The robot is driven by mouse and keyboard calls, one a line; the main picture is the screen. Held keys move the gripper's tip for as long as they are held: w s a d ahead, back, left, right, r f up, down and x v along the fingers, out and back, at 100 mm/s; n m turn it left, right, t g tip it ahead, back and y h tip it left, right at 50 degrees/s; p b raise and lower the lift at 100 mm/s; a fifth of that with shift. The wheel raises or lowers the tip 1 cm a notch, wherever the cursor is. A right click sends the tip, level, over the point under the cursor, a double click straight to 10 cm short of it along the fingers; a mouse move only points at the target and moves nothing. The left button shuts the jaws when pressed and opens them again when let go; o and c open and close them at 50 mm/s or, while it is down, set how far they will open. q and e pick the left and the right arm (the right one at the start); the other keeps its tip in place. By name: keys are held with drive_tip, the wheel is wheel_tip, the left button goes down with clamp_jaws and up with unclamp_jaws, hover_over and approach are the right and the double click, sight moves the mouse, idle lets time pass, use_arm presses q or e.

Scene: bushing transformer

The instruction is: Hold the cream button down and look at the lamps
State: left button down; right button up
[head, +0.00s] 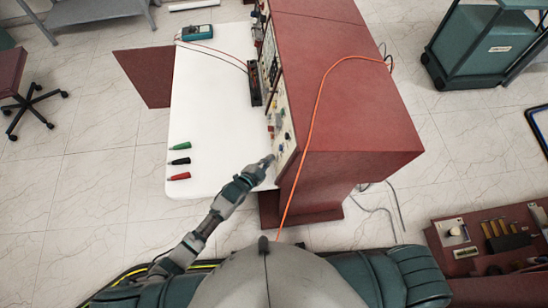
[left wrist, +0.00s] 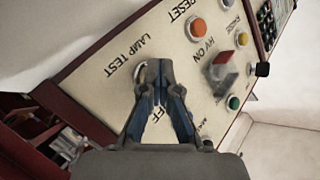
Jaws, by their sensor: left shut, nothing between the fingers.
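The cream control panel (left wrist: 110,68) carries printed labels, among them LAMP TEST, RESET and HV ON. A pale rim, apparently of the cream button (left wrist: 139,72), shows beside LAMP TEST, mostly hidden by my fingertips. My left gripper (left wrist: 158,70) is shut and empty, its tips over that button; I cannot tell whether they press it. In the head view my left gripper (head: 268,161) is at the panel's near end. An orange round part (left wrist: 198,28), a yellow one (left wrist: 242,39) and a green one (left wrist: 233,102) are on the panel; I cannot tell whether any is lit. My right gripper is not in view.
The panel is on a red cabinet (head: 360,110) beside a white tabletop (head: 205,100). Green, black and red probes lie there. An orange cable (head: 312,120) crosses the cabinet.

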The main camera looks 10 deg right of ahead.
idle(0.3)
use_arm(q)
drive_tip(key=shift+a+r+p, duration=0.2)
drive_tip(key=shift+a+p, duration=0.15)
drive_tip(key=shift+a, duration=0.5)
drive_tip(key=shift+a+r+p, duration=0.15)
drive_tip(key=shift+a+p, duration=0.15)
drive_tip(key=shift+a, duration=0.3)
drive_tip(key=a, duration=0.1)
drive_tip(key=a+r+p, duration=0.1)
drive_tip(key=a, duration=0.1)
drive_tip(key=shift+a, duration=0.35)
drive_tip(key=shift+f, duration=0.1)
